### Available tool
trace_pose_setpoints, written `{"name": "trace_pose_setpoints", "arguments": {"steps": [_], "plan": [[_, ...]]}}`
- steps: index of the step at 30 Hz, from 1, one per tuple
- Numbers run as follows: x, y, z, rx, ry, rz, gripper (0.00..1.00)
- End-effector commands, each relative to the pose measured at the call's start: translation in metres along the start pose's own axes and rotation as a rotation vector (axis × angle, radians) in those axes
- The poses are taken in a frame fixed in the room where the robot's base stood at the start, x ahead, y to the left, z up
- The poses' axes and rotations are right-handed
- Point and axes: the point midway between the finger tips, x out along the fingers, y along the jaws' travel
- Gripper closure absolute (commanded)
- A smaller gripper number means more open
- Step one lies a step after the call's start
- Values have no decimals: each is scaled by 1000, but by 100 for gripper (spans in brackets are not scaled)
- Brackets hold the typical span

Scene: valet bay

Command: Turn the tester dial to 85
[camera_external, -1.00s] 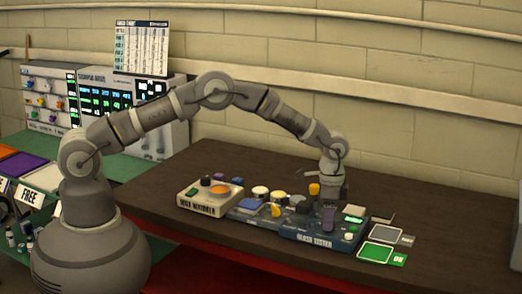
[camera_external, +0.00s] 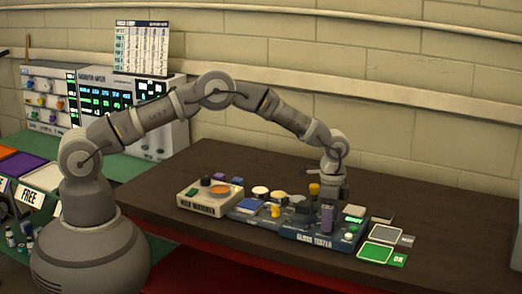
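The gloss tester (camera_external: 312,240) is a dark blue box on the right part of the brown table, with its name on the front edge. A small lit green display (camera_external: 354,212) and a pale round button (camera_external: 349,236) sit on its right side. My gripper (camera_external: 328,205) points down over the tester's middle, around or just above a purple-grey upright part (camera_external: 327,219). I cannot tell whether that part is the dial or part of my gripper. The fingers are too small to tell open from shut. The dial's setting and the display's number cannot be read.
A beige box with an orange disc (camera_external: 219,190) stands left of the tester. Between them is a tray with a blue pad (camera_external: 250,206) and several small items. A green card (camera_external: 376,252) marked OK lies to the right. The table's back is clear.

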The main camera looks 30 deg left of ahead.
Motion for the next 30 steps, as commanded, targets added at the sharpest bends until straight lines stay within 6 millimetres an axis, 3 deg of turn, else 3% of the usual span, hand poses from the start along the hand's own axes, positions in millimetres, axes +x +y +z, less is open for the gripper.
{"name": "trace_pose_setpoints", "arguments": {"steps": [10, 21, 30], "plan": [[-4, 0, 0, 0, -2, 1, 40], [-67, 0, 0, -1, -1, 1, 40], [-77, 0, 0, 0, -2, 2, 40]]}}
